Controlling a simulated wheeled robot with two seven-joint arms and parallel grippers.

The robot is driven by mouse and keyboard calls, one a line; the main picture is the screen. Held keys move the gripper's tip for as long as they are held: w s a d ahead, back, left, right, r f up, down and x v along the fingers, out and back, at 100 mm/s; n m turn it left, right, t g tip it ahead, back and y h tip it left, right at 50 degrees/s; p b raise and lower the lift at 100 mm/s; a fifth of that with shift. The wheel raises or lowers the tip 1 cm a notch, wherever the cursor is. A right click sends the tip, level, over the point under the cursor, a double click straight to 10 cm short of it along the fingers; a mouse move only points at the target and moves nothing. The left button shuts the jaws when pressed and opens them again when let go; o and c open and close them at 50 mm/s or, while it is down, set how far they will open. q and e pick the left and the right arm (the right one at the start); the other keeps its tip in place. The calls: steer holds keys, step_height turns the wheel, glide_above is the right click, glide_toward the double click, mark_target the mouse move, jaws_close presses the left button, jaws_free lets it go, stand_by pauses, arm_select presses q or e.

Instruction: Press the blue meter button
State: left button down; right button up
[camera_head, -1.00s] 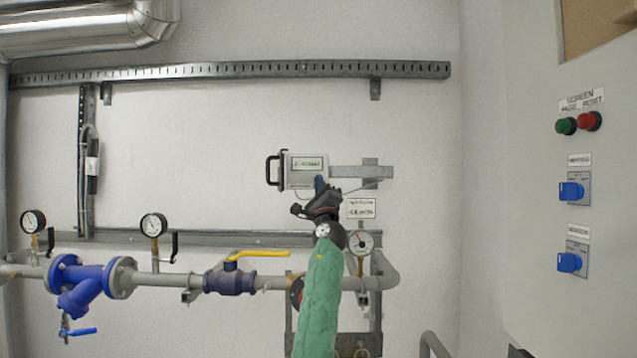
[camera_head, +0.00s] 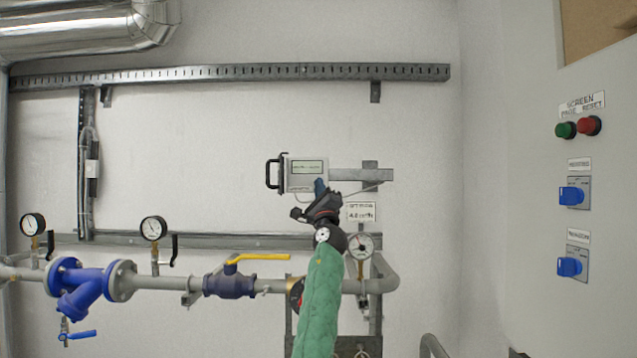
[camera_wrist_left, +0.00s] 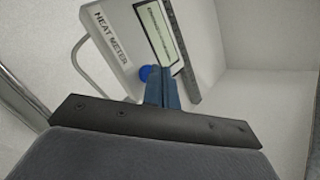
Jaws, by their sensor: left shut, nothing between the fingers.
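The heat meter (camera_head: 301,180) is a pale box with a display and a black handle, on a bracket on the back wall. In the left wrist view the meter (camera_wrist_left: 118,50) carries the label "HEAT METER", and its round blue button (camera_wrist_left: 147,73) shows just beyond the fingers. My left gripper (camera_head: 319,186) is shut and empty, with its tips at the meter's lower right. In the left wrist view my left gripper (camera_wrist_left: 162,82) overlaps the button's right edge; I cannot tell whether it touches. The button is hidden in the head view. My right gripper is out of view.
Below the meter runs a pipe with a yellow-handled valve (camera_head: 258,257), a blue strainer (camera_head: 85,282) and gauges (camera_head: 153,228). A gauge (camera_head: 360,246) sits beside my left arm. A cabinet with blue switches (camera_head: 570,196) stands at the right.

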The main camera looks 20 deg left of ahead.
arm_select(q)
steer(key=shift+s+d, duration=0.1)
steer(key=shift+s, duration=0.3)
steer(key=s+p, duration=0.2)
steer(key=s+d+p, duration=0.1)
steer(key=s+p, duration=0.1)
steer(key=shift+s+d, duration=0.2)
steer(key=shift+s, duration=0.2)
stand_by(0.4)
